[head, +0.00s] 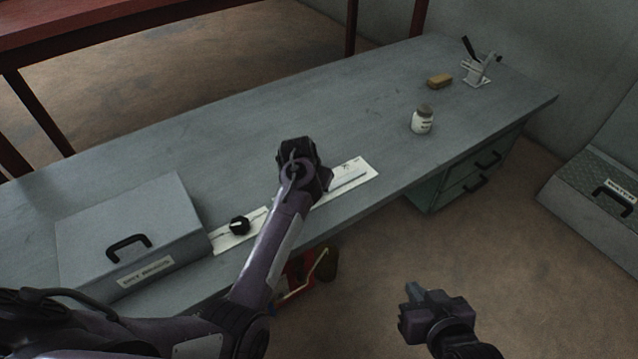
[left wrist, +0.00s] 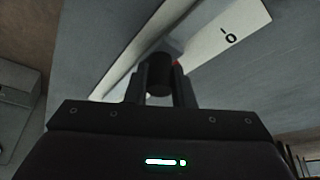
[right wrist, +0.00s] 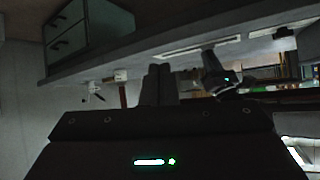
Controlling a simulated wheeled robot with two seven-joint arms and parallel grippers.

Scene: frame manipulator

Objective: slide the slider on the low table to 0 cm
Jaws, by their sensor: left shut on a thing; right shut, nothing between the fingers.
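A white slider plate (head: 354,176) lies near the front edge of the low grey table (head: 370,95). My left gripper (head: 308,180) is over its middle and hides the slider in the head view. In the left wrist view, my left gripper (left wrist: 160,88) is shut on the dark round slider knob (left wrist: 159,72). The plate (left wrist: 215,42) shows a printed 0 mark (left wrist: 231,38) to the upper right, apart from the knob. My right gripper (head: 416,290) is shut and empty, in front of the table and clear of it; its fingers show in the right wrist view (right wrist: 160,72).
A black round knob (head: 239,226) is on the pale strip left of my left gripper. A grey lidded box (head: 130,225) stands at the left. A jar (head: 423,120), a tan block (head: 440,81) and a lever device (head: 477,70) stand farther right. The table between is clear.

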